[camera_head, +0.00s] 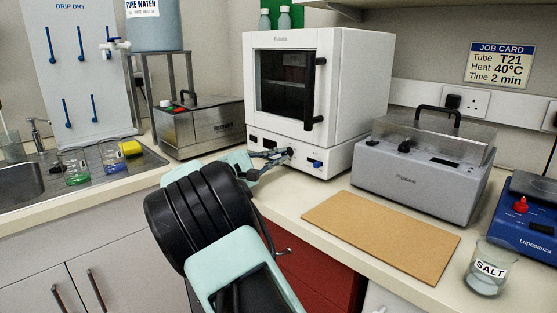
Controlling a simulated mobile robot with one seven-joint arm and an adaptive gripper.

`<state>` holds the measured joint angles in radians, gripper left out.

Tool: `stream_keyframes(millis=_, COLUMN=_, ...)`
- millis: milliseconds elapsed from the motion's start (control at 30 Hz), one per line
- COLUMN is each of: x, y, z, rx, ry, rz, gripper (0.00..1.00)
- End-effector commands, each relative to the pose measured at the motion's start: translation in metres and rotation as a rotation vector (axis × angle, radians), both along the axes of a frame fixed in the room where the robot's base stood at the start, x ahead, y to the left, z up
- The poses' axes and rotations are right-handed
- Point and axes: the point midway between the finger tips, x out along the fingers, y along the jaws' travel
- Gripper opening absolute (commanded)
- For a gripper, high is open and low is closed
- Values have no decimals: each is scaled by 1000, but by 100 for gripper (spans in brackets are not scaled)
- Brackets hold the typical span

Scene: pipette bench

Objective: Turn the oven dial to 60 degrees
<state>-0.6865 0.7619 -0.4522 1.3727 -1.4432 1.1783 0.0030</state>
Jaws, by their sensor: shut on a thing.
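The white oven (344,100) stands on the bench, with a dark window door and a black vertical handle (315,93). Its lower front panel has a small dark display (254,138) at left and a small blue-and-dark control (317,164) at right. My gripper (286,154) reaches from the lower left to the middle of this panel. Its fingers are closed at the dial's place on the panel. The dial is mostly hidden by the fingers, so its setting cannot be read.
A grey lidded bath (420,178) stands right of the oven, behind a brown board (383,231). A SALT beaker (487,273) and a blue device (530,222) are at right. A steel bath (198,130) is left of the oven. The job card (499,64) reads Heat 40°C.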

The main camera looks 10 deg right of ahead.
Motion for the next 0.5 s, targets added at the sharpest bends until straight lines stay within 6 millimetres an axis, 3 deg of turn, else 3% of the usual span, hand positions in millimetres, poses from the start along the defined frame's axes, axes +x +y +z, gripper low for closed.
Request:
stream_keyframes(millis=367, x=0, y=0, z=0, rx=2, ry=-2, rz=-1, gripper=0)
stream_keyframes(millis=400, x=0, y=0, z=0, rx=2, ry=-2, rz=-1, gripper=8)
stream_keyframes(millis=500, x=0, y=0, z=0, rx=2, ry=-2, rz=-1, gripper=20)
